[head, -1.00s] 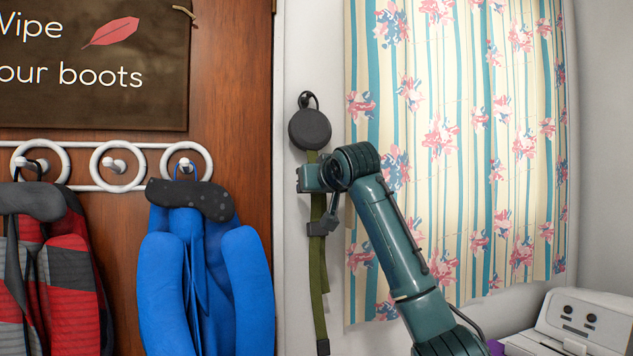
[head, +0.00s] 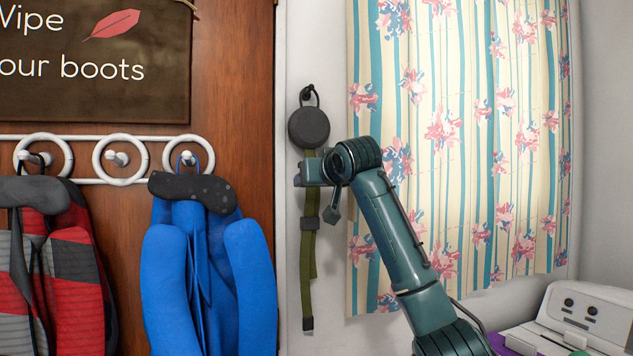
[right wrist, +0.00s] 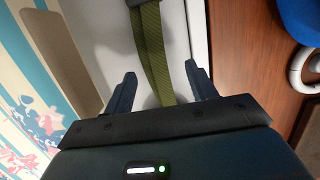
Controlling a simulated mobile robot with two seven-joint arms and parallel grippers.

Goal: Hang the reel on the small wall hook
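The reel (head: 309,127) is a dark round disc with a green strap (head: 308,262) hanging below it. Its thin loop is up at the small wall hook (head: 306,92), and appears to hang on it. The reel lies near the white wall, between the wooden door and the curtain. My right gripper (head: 302,173) is just below the disc, at the strap. In the right wrist view its two fingers (right wrist: 160,72) stand well apart, with the strap (right wrist: 152,50) running in the gap, touching neither visibly. My left gripper is out of view.
A white rail (head: 80,140) with ringed pegs on the door (head: 238,90) carries a blue garment (head: 207,260) and a red-grey one (head: 75,290). A flowered curtain (head: 460,150) is behind my right arm. A white device (head: 585,315) stands lower right.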

